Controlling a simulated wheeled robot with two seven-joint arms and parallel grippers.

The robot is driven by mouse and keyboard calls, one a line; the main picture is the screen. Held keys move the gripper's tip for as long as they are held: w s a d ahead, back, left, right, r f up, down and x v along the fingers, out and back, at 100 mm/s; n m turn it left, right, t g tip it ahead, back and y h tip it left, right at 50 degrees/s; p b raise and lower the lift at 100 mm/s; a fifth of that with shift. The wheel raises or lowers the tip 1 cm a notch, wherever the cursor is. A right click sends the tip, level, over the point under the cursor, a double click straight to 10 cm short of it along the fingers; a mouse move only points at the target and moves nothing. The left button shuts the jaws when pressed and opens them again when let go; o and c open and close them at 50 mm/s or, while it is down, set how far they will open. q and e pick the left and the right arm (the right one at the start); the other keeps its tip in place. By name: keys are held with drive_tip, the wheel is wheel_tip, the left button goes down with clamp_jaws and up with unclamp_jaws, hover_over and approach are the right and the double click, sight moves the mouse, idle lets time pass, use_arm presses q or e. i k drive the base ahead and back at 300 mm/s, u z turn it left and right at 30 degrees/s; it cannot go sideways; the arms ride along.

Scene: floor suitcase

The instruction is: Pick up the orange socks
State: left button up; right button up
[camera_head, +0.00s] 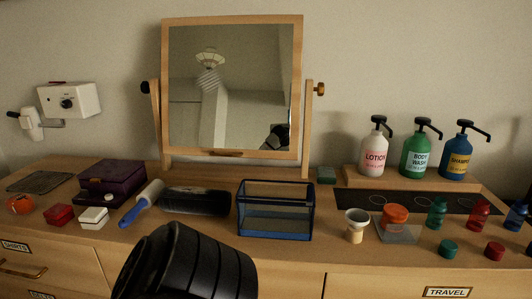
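I see nothing that I can clearly tell is the orange socks. A small rounded orange-red item (20,204) lies at the far left of the dresser top; I cannot tell what it is. An orange round item (395,214) sits at the right, by a clear flat piece. Neither gripper is in view. A dark ribbed part of my own body rises at the bottom, left of centre, and hides some of the dresser front.
The wooden dresser top (330,246) holds a framed mirror (232,90), a blue-edged glass box (275,208), a purple case (111,184), a blue-handled brush (140,204), pump bottles (372,155) and small coloured bottles (437,214). Labelled drawers (445,291) are below.

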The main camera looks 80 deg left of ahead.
sight(19, 204)
drive_tip(key=u, duration=4.25)
